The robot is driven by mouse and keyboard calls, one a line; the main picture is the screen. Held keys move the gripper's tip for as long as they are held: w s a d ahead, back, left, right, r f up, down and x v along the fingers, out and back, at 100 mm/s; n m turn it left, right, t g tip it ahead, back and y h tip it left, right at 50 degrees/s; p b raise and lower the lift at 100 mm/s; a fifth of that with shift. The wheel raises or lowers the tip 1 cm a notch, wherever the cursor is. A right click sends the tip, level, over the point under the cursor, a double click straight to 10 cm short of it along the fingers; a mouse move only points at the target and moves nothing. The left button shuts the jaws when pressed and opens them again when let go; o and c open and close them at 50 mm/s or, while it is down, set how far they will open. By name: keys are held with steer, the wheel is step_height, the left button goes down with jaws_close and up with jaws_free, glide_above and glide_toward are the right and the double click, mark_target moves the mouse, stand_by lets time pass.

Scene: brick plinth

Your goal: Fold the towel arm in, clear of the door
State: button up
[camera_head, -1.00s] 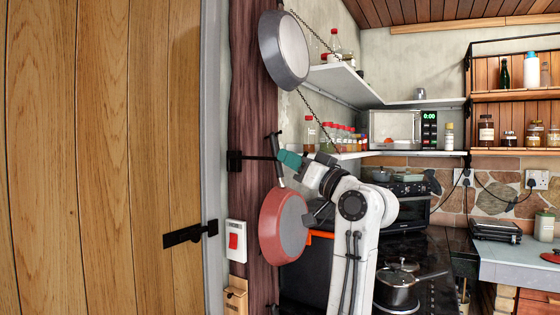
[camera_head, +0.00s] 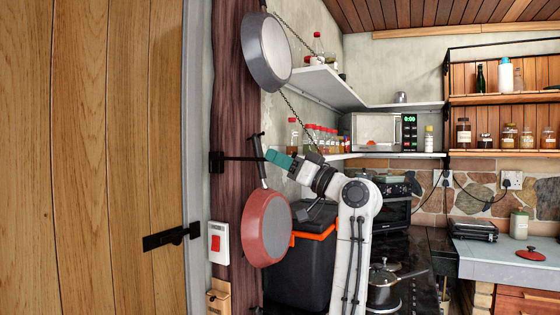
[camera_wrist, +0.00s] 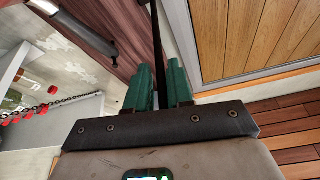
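The towel arm (camera_head: 242,158) is a thin black rod on a black bracket (camera_head: 216,162) on the dark wooden post. It sticks out to the right, away from the door (camera_head: 100,150), towards my gripper (camera_head: 272,157). In the wrist view the rod (camera_wrist: 157,45) runs down between the green fingers of my gripper (camera_wrist: 159,82), which look closed around it. The rod's end is hidden by the fingers. The plank door, with its black latch (camera_head: 172,237), fills the left side and also shows in the wrist view (camera_wrist: 235,40).
A red pan (camera_head: 266,228) hangs on the post just below the rod and close to my gripper. A grey pan (camera_head: 266,50) hangs above. A red switch (camera_head: 217,242) sits on the post. Shelves with jars and a stove stand to the right.

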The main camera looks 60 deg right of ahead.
steer(key=shift+o, duration=1.4)
steer(key=shift+d, duration=0.15)
steer(key=shift+f, duration=0.1)
steer(key=b+v, duration=0.3)
steer(key=v, duration=0.8)
steer(key=shift+w, duration=0.1)
